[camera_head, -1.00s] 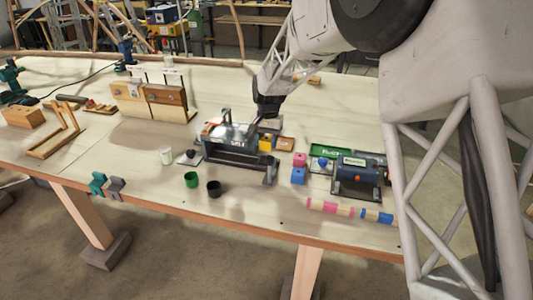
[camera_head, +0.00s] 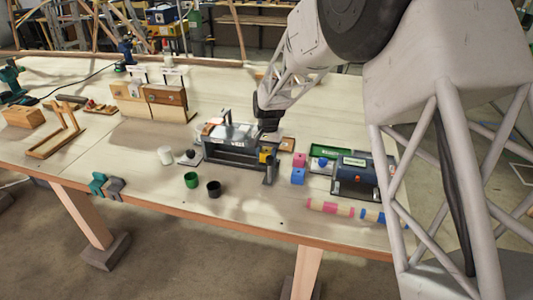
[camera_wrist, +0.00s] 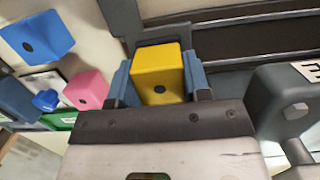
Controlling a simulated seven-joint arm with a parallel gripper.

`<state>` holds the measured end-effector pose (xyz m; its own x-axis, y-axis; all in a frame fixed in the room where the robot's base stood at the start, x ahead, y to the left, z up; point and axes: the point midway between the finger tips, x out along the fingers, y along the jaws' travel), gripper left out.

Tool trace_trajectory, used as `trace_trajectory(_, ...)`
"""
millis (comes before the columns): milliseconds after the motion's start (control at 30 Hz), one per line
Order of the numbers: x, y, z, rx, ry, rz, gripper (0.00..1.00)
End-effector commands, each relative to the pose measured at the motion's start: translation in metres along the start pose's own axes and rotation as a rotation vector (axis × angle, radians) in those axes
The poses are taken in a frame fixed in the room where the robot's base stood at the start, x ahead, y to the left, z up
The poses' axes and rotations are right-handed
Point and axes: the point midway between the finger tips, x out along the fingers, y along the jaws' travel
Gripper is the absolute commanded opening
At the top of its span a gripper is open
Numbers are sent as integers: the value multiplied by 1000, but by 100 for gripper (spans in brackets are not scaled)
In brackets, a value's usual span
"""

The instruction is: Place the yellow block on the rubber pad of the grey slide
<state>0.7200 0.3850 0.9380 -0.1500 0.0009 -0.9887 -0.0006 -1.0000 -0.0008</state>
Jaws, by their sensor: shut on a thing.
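The yellow block (camera_wrist: 158,72) is between the two blue-grey fingers of my gripper (camera_wrist: 157,82) in the wrist view, with a dark round spot on it. In the head view the yellow block (camera_head: 265,156) shows below my gripper (camera_head: 267,143), at the right end of the grey slide (camera_head: 232,157). The slide's dark rails (camera_wrist: 235,38) run rightward behind the block in the wrist view. I cannot make out the rubber pad, nor whether the block touches the slide.
Pink (camera_head: 299,159) and blue (camera_head: 298,176) blocks stand right of the slide, near a green tray (camera_head: 327,151) and a dark blue device (camera_head: 355,175). Green (camera_head: 191,180) and black (camera_head: 214,188) cups stand in front.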

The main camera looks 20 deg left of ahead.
Motion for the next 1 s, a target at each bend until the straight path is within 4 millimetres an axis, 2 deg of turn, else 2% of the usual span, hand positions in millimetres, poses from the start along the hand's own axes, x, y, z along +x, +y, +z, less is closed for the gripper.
trace_trajectory(300, 2, 0, 0, 0, 0, 0, 21)
trace_trajectory(333, 3, 0, 0, 0, 0, 0, 46)
trace_trajectory(500, 2, 0, 0, 0, 0, 0, 70)
trace_trajectory(833, 1, 0, 0, 0, 1, 0, 70)
trace_trajectory(1000, -7, 0, 0, 0, 2, -1, 70)
